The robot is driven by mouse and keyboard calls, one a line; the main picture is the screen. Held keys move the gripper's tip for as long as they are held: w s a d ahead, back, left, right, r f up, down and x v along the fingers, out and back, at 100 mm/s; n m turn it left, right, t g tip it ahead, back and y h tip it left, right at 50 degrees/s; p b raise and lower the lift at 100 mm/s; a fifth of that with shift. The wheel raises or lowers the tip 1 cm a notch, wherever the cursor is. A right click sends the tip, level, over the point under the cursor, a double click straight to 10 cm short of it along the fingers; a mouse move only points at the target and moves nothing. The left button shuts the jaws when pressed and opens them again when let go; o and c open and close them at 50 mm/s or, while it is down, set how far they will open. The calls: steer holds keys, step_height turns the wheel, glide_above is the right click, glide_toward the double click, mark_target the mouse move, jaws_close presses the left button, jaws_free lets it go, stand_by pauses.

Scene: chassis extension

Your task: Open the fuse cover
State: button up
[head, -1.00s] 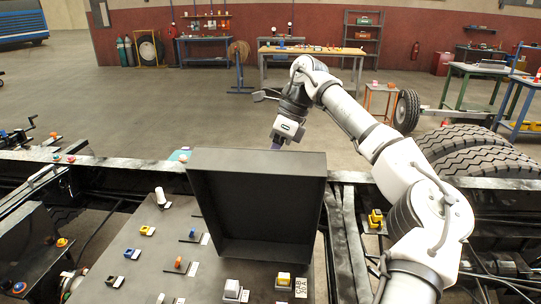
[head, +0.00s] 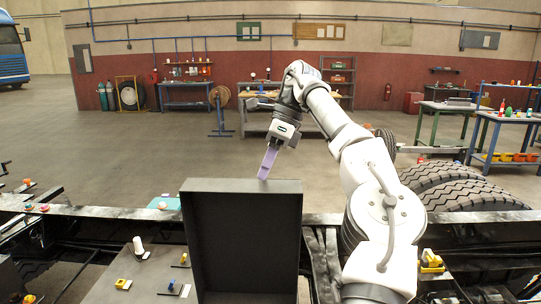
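The fuse cover, a dark shallow box-like lid (head: 246,238), stands raised and roughly upright, its hollow inner side facing me. Its lower part is cut off by the bottom of the head view. My gripper (head: 267,164), with purple fingers, points down just above and behind the cover's top edge. I cannot tell whether the fingertips touch the edge. The fingers overlap from this side, so their opening does not show. Nothing is visibly held.
A grey panel (head: 125,277) with small coloured switches lies left of the cover. Black chassis rails (head: 100,222) run across the front. A yellow part (head: 430,260) and large tyres (head: 455,185) are at the right. Workbenches stand far back, with open floor before them.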

steer(key=shift+v, duration=1.15)
